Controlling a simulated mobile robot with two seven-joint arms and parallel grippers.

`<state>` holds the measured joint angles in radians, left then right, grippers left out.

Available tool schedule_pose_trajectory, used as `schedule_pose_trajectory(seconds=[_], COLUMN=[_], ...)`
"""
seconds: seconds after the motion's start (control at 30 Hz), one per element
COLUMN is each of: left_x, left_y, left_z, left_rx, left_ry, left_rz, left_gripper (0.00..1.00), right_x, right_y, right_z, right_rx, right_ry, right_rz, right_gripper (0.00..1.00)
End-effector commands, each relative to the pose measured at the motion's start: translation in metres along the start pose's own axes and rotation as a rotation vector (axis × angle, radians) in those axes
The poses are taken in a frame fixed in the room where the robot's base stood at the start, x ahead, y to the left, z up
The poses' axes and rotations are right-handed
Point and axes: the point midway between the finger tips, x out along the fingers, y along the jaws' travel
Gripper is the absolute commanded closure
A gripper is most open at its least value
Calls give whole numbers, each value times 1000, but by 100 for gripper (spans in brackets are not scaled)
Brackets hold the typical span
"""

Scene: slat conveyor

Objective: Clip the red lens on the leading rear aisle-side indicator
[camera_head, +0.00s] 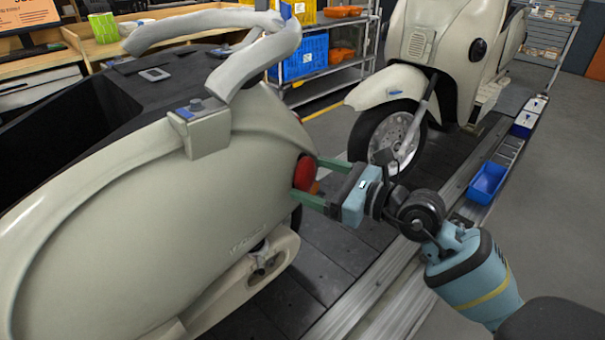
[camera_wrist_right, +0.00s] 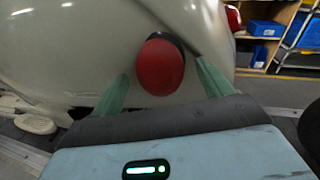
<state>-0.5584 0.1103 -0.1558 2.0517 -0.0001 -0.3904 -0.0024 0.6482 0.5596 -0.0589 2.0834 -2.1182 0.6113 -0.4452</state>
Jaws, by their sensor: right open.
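The red lens (camera_head: 305,172) sits at the rear side of the near cream scooter (camera_head: 150,205), against its body. In the right wrist view the red lens (camera_wrist_right: 161,66) shows as a red oval with a dark edge at its upper right. My right gripper (camera_head: 313,181) has its green fingers spread on either side of the lens. In the wrist view the open fingers (camera_wrist_right: 166,82) stand left and right of it, with gaps visible. Whether the lens is fully seated cannot be told. My left gripper is not in view.
A second cream scooter (camera_head: 440,50) stands behind on the slat conveyor (camera_head: 345,245). A blue bin (camera_head: 487,182) sits along the conveyor's right edge. The grey floor (camera_head: 555,200) at right is clear.

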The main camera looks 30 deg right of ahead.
Motion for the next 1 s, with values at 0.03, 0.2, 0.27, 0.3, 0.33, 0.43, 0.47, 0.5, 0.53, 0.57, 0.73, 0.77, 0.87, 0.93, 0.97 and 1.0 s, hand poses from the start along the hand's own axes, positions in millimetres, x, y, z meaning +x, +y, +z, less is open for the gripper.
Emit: schedule_pose_trajectory(seconds=[0.03,0.2,0.27,0.3,0.33,0.43,0.47,0.5,0.53,0.57,0.73,0.77,0.87,0.93,0.97,1.0], left_x=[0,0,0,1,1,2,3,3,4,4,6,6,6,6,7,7], left_y=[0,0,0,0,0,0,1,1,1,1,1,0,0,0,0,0], left_z=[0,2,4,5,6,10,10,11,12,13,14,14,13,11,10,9], left_rx=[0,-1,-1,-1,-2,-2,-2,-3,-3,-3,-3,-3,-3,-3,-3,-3], left_ry=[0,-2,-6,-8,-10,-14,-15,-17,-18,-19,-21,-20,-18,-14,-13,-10], left_rz=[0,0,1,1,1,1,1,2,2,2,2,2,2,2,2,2], left_gripper=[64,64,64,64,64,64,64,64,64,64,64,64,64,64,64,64], right_x=[0,-2,-9,-15,-19,-36,-40,-47,-51,-55,-72,-73,-77,-78,-78,-78], right_y=[0,0,0,0,0,0,0,0,0,1,0,0,0,0,0,0], right_z=[0,-1,-1,-2,-2,-3,-3,-3,-3,-2,-2,-1,-1,0,0,0], right_rx=[0,0,-1,0,0,0,0,-1,-1,-1,0,1,1,0,0,0], right_ry=[1,2,2,3,3,4,4,5,4,4,2,1,1,0,0,0], right_rz=[0,0,-1,-1,0,0,0,0,0,1,0,-1,0,0,0,0], right_gripper=[22,22,22,22,22,22,22,22,22,22,22,22,22,22,22,22])
